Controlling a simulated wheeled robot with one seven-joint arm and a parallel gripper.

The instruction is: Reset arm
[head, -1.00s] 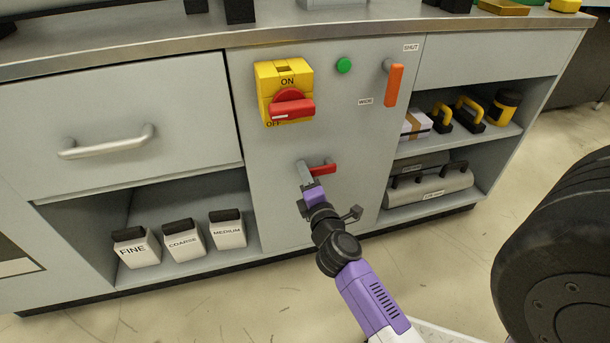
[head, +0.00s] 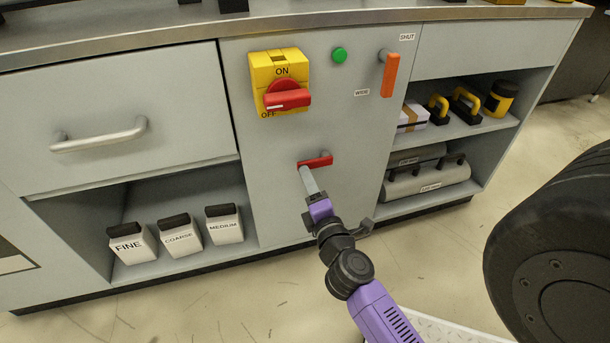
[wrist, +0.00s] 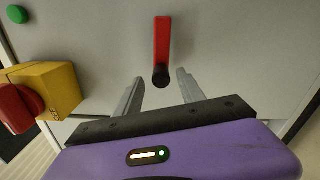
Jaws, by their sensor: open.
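My gripper (head: 309,181) is in front of the middle panel of the cabinet, just below a small red lever handle (head: 316,161). In the wrist view my gripper (wrist: 159,90) has its two grey fingers apart, with nothing held between them. The red lever (wrist: 162,45) there points away from the fingers, its dark round end lying near the gap between the fingertips. I cannot tell whether a finger touches it. My purple arm reaches up from the lower right in the head view.
Above are a yellow switch box with a red knob (head: 287,96), a green button (head: 340,55) and an orange lever (head: 390,75). A drawer handle (head: 98,136) sticks out at left. Labelled containers (head: 178,236) stand on the lower left shelf. A black wheel (head: 560,255) is at right.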

